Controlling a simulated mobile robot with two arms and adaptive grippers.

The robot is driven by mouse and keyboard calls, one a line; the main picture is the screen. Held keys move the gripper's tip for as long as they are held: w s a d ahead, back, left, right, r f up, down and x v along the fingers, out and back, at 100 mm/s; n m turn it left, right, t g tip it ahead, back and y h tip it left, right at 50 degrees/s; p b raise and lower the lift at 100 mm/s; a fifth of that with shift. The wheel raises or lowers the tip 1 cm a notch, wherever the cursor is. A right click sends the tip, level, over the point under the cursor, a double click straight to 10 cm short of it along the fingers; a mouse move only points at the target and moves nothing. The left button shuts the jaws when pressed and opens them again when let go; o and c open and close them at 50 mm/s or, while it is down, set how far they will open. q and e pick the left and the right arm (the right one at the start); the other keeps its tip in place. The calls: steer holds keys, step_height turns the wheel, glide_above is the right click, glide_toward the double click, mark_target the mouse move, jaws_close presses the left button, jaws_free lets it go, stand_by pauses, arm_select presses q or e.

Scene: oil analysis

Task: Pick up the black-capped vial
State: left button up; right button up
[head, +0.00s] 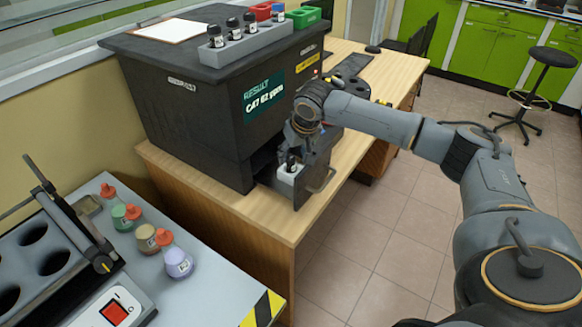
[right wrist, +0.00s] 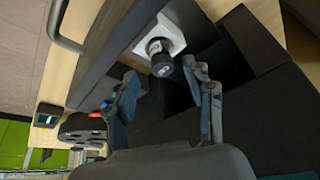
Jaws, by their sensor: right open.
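A black-capped vial (right wrist: 160,58) stands in a white holder (right wrist: 174,36) in the pulled-out drawer of the dark analyser. In the head view the white holder (head: 290,176) shows in the drawer, with the vial (head: 291,166) small and dark above it. My right gripper (head: 297,142) is just above the drawer. In the right wrist view its two fingers (right wrist: 165,84) are apart, with the vial's cap near the gap between them; I cannot tell whether they touch it. More black-capped vials (head: 233,28) stand in a grey rack on the analyser. My left gripper is not in view.
The analyser (head: 190,120) stands on a wooden desk (head: 235,212), its display reading "RESULT". The drawer front with its handle (head: 320,180) sticks out beside the gripper. Red-stoppered flasks (head: 178,262) and a device with round wells (head: 50,262) are at lower left. Floor lies open right of the desk.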

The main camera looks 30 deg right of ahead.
mark_target(291, 158)
steer(key=x, duration=0.3)
steer(key=shift+a+r, duration=0.1)
steer(key=shift+a, duration=0.15)
steer(key=shift+w+f, duration=0.2)
steer(key=shift+f, duration=0.1)
steer(key=c, duration=1.1)
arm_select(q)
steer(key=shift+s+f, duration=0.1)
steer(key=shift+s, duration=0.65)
arm_select(e)
steer(key=shift+d, duration=0.1)
jaws_close()
